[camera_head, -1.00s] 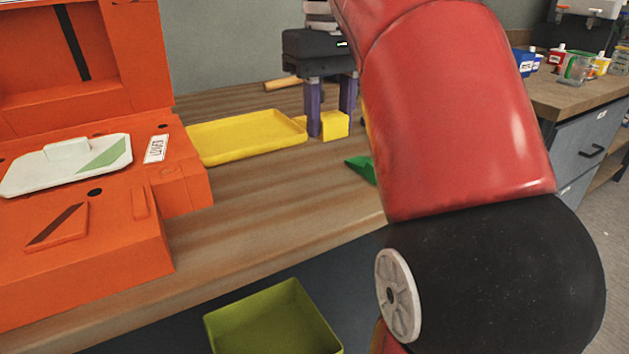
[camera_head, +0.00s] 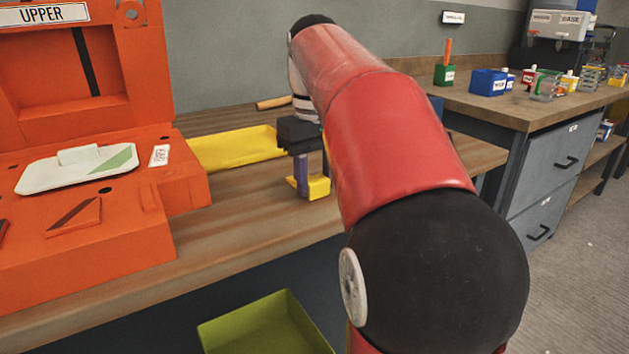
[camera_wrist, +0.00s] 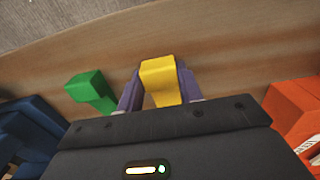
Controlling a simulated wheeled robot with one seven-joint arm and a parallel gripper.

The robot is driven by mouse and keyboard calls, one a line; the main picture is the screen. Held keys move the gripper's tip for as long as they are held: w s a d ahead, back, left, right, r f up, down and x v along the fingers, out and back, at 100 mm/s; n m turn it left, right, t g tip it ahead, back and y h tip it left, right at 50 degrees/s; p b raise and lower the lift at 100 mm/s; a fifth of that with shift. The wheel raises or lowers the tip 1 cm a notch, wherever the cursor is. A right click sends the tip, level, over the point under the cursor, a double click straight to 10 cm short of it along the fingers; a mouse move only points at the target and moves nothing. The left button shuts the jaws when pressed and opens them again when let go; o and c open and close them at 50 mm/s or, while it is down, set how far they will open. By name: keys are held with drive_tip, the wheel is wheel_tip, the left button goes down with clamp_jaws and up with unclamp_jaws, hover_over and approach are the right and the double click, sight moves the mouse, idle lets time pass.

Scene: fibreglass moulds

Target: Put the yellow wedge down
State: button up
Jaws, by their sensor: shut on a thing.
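The yellow wedge (camera_head: 318,188) is between the purple fingers of my gripper (camera_head: 308,176), low over the front part of the wooden bench. I cannot tell whether its underside touches the wood. In the wrist view the yellow wedge (camera_wrist: 160,80) sits between both fingers of my gripper (camera_wrist: 157,88), with bench wood around it. A green block (camera_wrist: 92,90) lies beside it to the left in that view; in the head view my arm hides it.
A yellow tray (camera_head: 237,148) lies behind and left of the wedge. An open orange mould (camera_head: 130,245) fills the bench's left. An olive bin (camera_head: 265,325) is below the front edge. A blue object (camera_wrist: 30,122) shows in the wrist view. Bare wood (camera_head: 250,205) lies left of the wedge.

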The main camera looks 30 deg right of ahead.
drive_tip(key=shift+f, duration=0.15)
drive_tip(key=o, duration=1)
drive_tip(key=shift+f+b, duration=0.15)
drive_tip(key=shift+b, duration=0.2)
